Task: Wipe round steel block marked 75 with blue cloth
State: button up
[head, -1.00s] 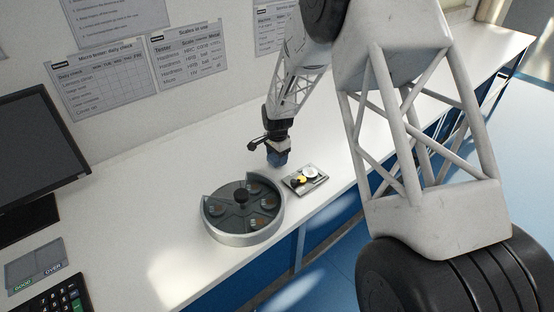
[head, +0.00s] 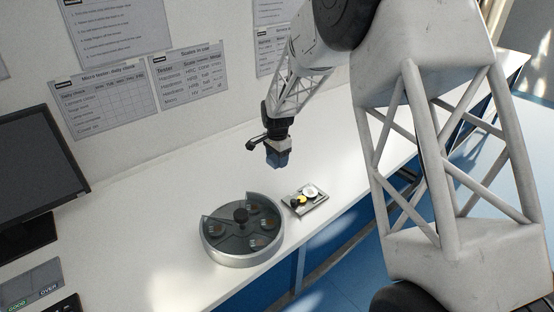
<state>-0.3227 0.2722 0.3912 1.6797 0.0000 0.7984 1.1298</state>
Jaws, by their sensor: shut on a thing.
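My gripper (head: 277,150) is above the white bench and points down. It is shut on a blue cloth (head: 278,159), which hangs just below the fingers. A small grey tray (head: 318,206) lies below and to the right of the gripper. On it are a round pale disc (head: 310,190), a small yellow piece (head: 302,199) and a dark piece. A round grey carousel (head: 240,252) stands to the left of the tray, with several round pieces in its sections and a dark central knob (head: 240,215). I cannot read any number, so I cannot tell which block is marked 75.
A dark monitor (head: 40,150) stands at the far left, with a small panel marked GOOD and OVER (head: 32,283) below it. Papers (head: 112,104) hang on the back wall. The bench (head: 180,195) is clear between monitor and carousel. Its front edge runs right of the tray.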

jog(key=shift+o, duration=1.1)
jog(key=shift+c, duration=0.7)
jog(key=shift+s+d, duration=0.25)
jog(key=shift+d, duration=0.25)
jog(key=s+d, duration=0.6)
jog(key=d, duration=0.3)
jog(key=shift+s+d+r, duration=0.4)
